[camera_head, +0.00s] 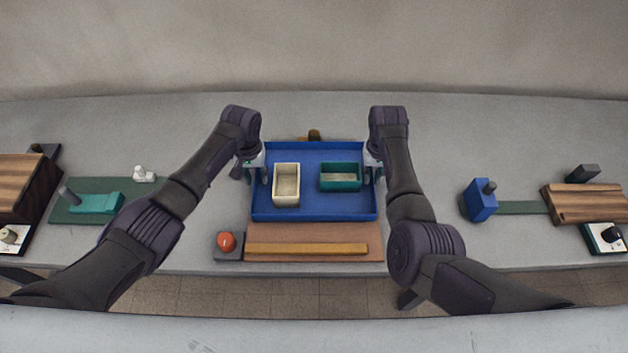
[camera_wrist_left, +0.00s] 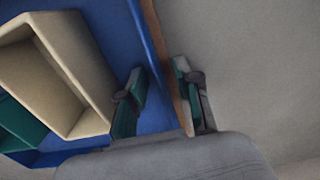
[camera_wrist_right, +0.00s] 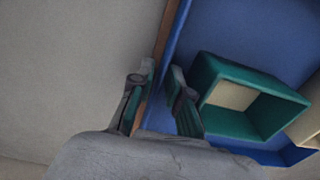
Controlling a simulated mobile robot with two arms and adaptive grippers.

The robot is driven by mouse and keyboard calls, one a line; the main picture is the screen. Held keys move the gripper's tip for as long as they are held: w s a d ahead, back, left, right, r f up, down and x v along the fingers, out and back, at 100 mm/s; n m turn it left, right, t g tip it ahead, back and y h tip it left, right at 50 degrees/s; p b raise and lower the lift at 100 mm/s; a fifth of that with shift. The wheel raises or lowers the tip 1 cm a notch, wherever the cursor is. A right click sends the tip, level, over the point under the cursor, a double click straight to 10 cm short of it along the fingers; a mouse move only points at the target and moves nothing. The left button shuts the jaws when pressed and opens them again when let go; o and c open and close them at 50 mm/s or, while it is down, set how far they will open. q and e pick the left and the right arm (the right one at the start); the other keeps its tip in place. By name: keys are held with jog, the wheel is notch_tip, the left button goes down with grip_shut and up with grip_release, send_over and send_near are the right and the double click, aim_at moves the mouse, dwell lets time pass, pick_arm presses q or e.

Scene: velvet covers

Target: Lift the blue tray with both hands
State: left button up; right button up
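The blue tray (camera_head: 310,214) lies flat at the middle of the table. It holds a cream box (camera_head: 286,199) and a green box (camera_head: 340,188). My left gripper (camera_head: 253,172) is at the tray's left wall. In the left wrist view its fingers (camera_wrist_left: 160,85) stand apart, one inside and one outside the wall (camera_wrist_left: 157,45). My right gripper (camera_head: 373,174) is at the right wall. In the right wrist view its fingers (camera_wrist_right: 161,78) straddle the wall (camera_wrist_right: 178,30) with a narrower gap. Whether either finger touches the wall is unclear.
A brown board (camera_head: 314,233) with a yellow bar (camera_head: 306,249) lies at the tray's front edge. A red ball-shaped knob (camera_head: 226,242) is at its left. A blue block (camera_head: 479,200) stands to the right. The table behind the tray is mostly clear.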

pick_arm(q)
jog(key=c, duration=0.4)
pick_arm(e)
grip_shut()
pick_arm(q)
grip_shut()
jog(key=shift+r, duration=0.15)
pick_arm(e)
jog(key=shift+r, duration=0.15)
